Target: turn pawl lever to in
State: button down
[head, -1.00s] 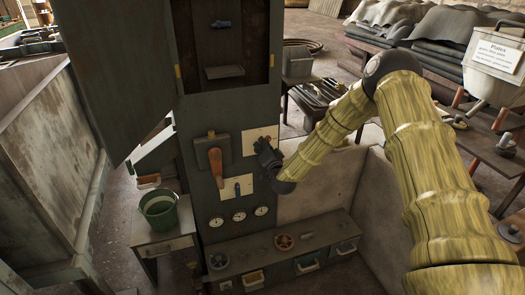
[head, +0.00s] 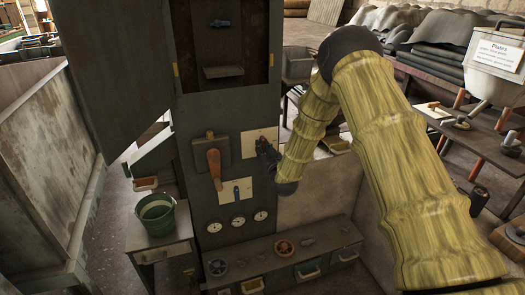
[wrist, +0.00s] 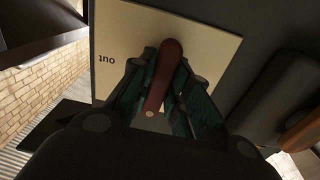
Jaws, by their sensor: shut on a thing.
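The pawl lever (wrist: 163,75) is a dark red handle on a cream plate (wrist: 115,22) in the wrist view. The plate bears the word "out", upside down, to the left of the lever. The lever runs from its upper end on the plate down between my fingers. My gripper (wrist: 157,106) is shut on the lever, with a finger on each side. In the head view my gripper (head: 267,156) is at the right part of the cream plate (head: 250,147) on the dark cabinet front. It hides the lever there. No "in" label is visible.
A large orange-brown handle (head: 214,170) stands left of the plate. An open cabinet door (head: 112,75) is at upper left. A green bucket (head: 157,216) stands on a side table.

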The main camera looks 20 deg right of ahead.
jog(key=shift+s+f+n, duration=0.15)
jog(key=shift+f+n, duration=0.15)
jog(key=c, duration=1.4)
grip_release()
jog(key=shift+o, duration=0.2)
jog(key=shift+r, duration=0.1)
jog(key=shift+r, duration=0.1)
jog(key=s, duration=1.2)
jog(key=shift+d, duration=0.25)
